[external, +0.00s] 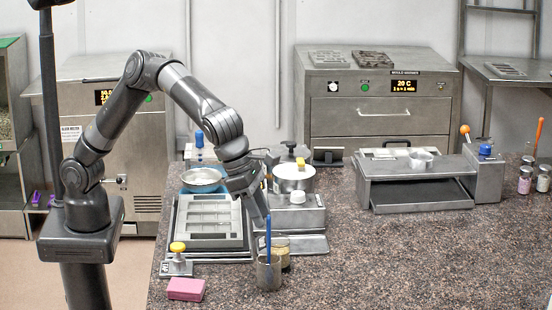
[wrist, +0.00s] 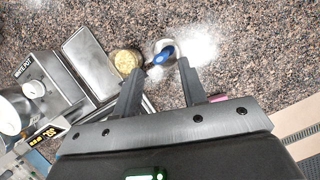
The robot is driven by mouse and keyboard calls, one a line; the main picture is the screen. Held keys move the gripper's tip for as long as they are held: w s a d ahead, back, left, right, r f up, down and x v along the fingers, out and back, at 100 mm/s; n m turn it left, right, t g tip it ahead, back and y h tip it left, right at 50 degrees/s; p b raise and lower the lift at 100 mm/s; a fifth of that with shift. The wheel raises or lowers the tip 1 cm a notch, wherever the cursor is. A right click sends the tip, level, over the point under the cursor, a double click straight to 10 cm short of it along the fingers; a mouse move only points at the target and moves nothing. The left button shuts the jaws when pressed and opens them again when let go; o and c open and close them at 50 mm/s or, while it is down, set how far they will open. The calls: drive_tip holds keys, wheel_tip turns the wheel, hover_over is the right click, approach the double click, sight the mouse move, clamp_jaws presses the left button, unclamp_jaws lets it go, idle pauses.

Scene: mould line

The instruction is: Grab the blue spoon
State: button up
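The blue spoon (external: 268,232) stands upright in a grey metal cup (external: 268,275) near the front edge of the counter. In the wrist view the blue spoon (wrist: 162,55) is seen from above, between the tips of my gripper (wrist: 156,64). My gripper (external: 263,214) points down just above the cup, right at the spoon's upper part. Its two fingers are apart, with a gap showing on the spoon's left side. Whether a finger touches the spoon cannot be told. The lower part of the spoon is hidden in the cup.
A jar of yellowish grains (wrist: 125,62) stands close beside the cup. A pink block (external: 186,289) and a yellow-knobbed stamp (external: 177,262) lie to the left. A mould tray (external: 208,222) and a white pot (external: 293,178) stand behind. The counter to the right (external: 420,260) is clear.

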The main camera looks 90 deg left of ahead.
sight(269, 231)
drive_tip(key=x, duration=0.5)
drive_tip(key=shift+w+d, duration=0.15)
drive_tip(key=shift+d, duration=0.15)
clamp_jaws()
